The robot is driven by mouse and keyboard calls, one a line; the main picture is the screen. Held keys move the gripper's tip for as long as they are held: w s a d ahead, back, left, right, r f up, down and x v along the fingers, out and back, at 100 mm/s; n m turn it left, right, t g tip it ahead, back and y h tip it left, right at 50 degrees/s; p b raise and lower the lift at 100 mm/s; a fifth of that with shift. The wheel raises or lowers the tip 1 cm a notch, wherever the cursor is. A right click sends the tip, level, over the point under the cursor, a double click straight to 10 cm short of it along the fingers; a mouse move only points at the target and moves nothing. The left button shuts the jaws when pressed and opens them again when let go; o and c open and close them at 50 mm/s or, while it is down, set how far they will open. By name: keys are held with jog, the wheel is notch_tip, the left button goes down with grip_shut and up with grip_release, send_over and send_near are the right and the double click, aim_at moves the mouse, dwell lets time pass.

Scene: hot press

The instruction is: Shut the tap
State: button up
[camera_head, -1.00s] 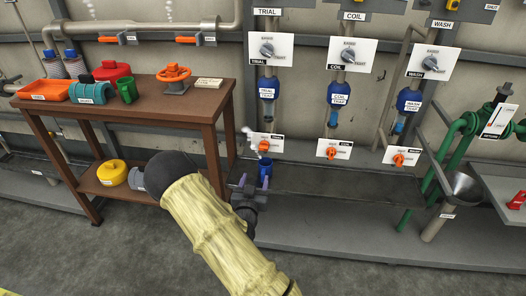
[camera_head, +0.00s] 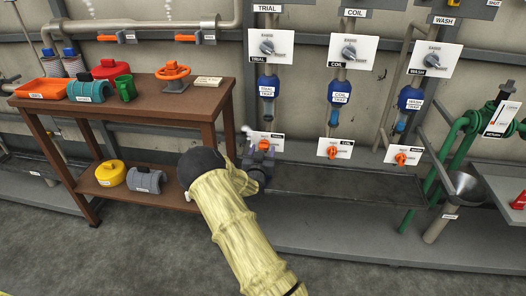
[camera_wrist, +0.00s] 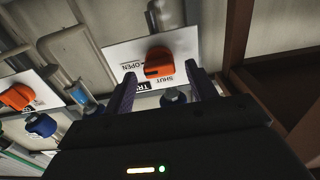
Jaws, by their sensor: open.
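The tap is an orange knob (camera_head: 265,144) on a white plate (camera_head: 277,143) low on the wall, in the TRIAL column. In the wrist view the knob (camera_wrist: 160,64) sits on its plate (camera_wrist: 119,55), with OPEN and SHUT lettering upside down. My gripper (camera_wrist: 160,71) is open, with a purple finger on either side of the knob; the knob appears between the fingertips, and I cannot tell whether they touch it. In the head view my gripper (camera_head: 259,161) is just below and in front of the knob and partly covers the plate.
Similar orange knobs stand to the right, under COIL (camera_head: 333,152) and WASH (camera_head: 402,158). A brown table (camera_head: 150,100) with an orange handwheel (camera_head: 174,76) stands close on the left. A grey ledge (camera_head: 340,187) runs below the plates.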

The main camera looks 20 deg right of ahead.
jog(key=shift+w+d, duration=0.4)
jog(key=shift+w, duration=0.2)
jog(key=c, duration=1)
